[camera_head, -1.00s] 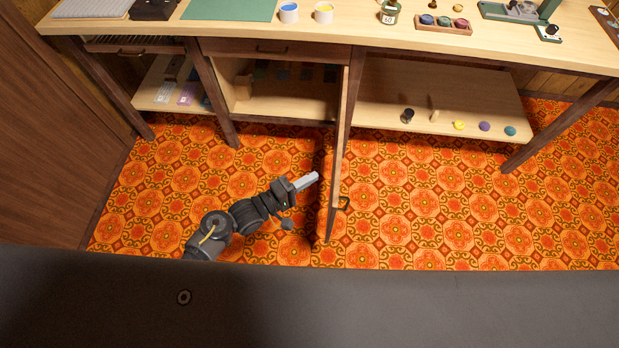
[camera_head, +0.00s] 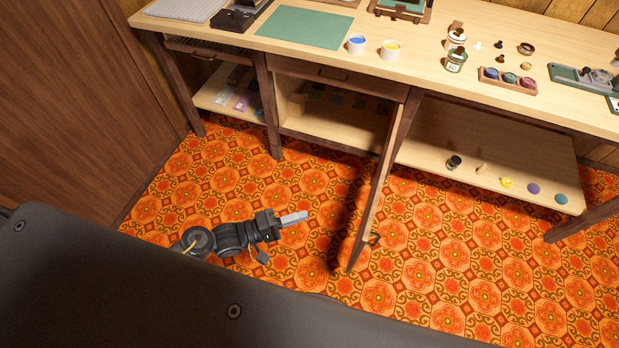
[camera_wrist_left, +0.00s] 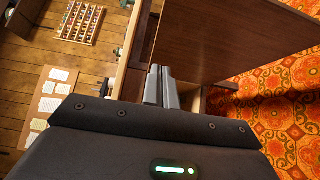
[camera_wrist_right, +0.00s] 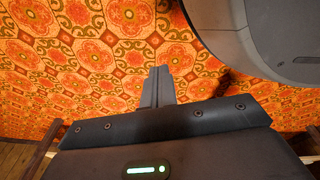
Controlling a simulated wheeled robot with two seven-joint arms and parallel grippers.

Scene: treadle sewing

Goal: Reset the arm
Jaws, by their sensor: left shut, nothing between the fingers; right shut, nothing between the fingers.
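My left gripper (camera_head: 294,218) shows in the head view, low over the patterned floor, left of the open cabinet door (camera_head: 378,190). It is shut and empty, its grey fingers pointing right. In the left wrist view the shut fingers (camera_wrist_left: 162,88) lie in front of a brown wooden panel (camera_wrist_left: 230,40), which I take to be the cabinet door. My right gripper does not show in the head view. In the right wrist view its fingers (camera_wrist_right: 159,86) are shut and empty over the orange floor.
The worktable (camera_head: 480,98) runs across the back with cups, jars and a green mat (camera_head: 303,28). A lower shelf (camera_head: 520,178) at the right carries small round items. The cabinet door stands out into the room. Open floor (camera_head: 450,270) lies right of it.

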